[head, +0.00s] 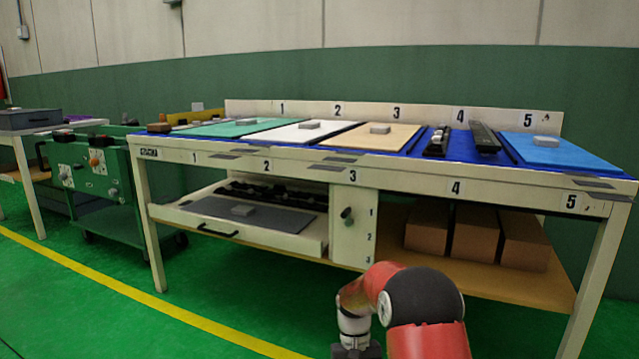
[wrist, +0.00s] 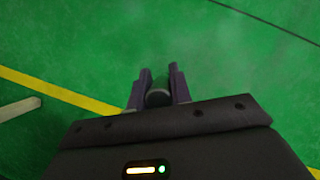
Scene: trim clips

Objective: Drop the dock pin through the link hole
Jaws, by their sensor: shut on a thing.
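My gripper (wrist: 160,84) is shut on a small grey, round-ended piece, the dock pin (wrist: 158,97), in the wrist view. Most of the pin is hidden by the fingers and the gripper body. Below it there is only green floor, and it is held clear of any surface. In the head view the wrist end of my arm (head: 356,349) shows low at the bottom edge, in front of the bench, and the pin cannot be seen there. I cannot make out the link or its hole in either view.
A long workbench (head: 400,172) with numbered bays and an open drawer (head: 308,243) stands ahead. Brown boxes (head: 475,233) sit on its lower shelf. A green wheeled cart (head: 118,190) stands at its left end. Green floor with a yellow line (head: 125,289) lies free in front.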

